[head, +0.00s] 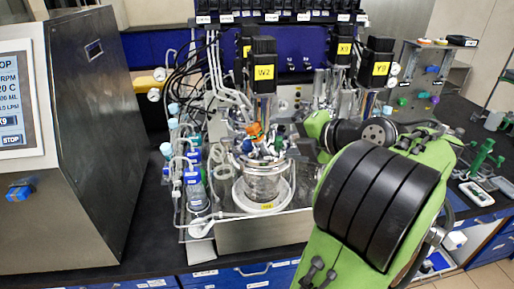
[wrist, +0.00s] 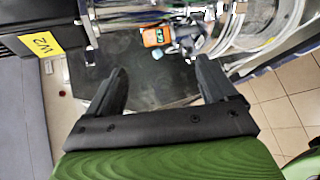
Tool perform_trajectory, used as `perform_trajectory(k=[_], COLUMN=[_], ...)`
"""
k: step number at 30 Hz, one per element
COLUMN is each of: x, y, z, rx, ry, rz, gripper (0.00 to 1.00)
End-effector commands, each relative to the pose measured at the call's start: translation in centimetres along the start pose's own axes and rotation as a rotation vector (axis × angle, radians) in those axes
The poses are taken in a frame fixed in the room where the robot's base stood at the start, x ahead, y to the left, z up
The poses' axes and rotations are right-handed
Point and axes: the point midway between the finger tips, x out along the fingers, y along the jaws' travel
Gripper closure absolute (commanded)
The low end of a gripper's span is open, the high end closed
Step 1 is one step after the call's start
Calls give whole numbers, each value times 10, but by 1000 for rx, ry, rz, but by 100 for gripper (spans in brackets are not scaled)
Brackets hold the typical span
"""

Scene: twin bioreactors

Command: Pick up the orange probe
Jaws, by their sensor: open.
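The orange probe (head: 255,130) stands among tubes and fittings on the lid of the front glass vessel (head: 263,182), below the motor marked W2 (head: 263,72). In the wrist view an orange part (wrist: 155,37), which looks like the probe's top, shows beyond my fingertips, roughly between them in the picture. My gripper (wrist: 160,72) is open with nothing between its fingers, and is apart from the orange part. In the head view my arm covers the right side, and my fingers cannot be made out clearly.
The W2 motor (wrist: 42,43) is at the upper left of the wrist view, and looped clear tubing (wrist: 245,38) is at the upper right. Small bottles and tubes crowd the vessel's left side. A steel control cabinet (head: 95,130) stands at the left; a green stand (head: 484,155) is at the right.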

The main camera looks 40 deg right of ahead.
Motion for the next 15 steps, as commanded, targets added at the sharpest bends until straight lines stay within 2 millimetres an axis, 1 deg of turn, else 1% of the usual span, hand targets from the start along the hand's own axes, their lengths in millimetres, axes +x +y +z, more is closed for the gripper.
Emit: perform_trajectory(k=[1,6,12,14,15], x=[9,26,37,46,54], y=[-4,-4,0,1,2], z=[-2,-1,0,0,1], rx=[-6,-2,0,1,2], ry=[5,4,2,5,6], rz=[1,0,1,0,0], gripper=[15,15,15,15,15])
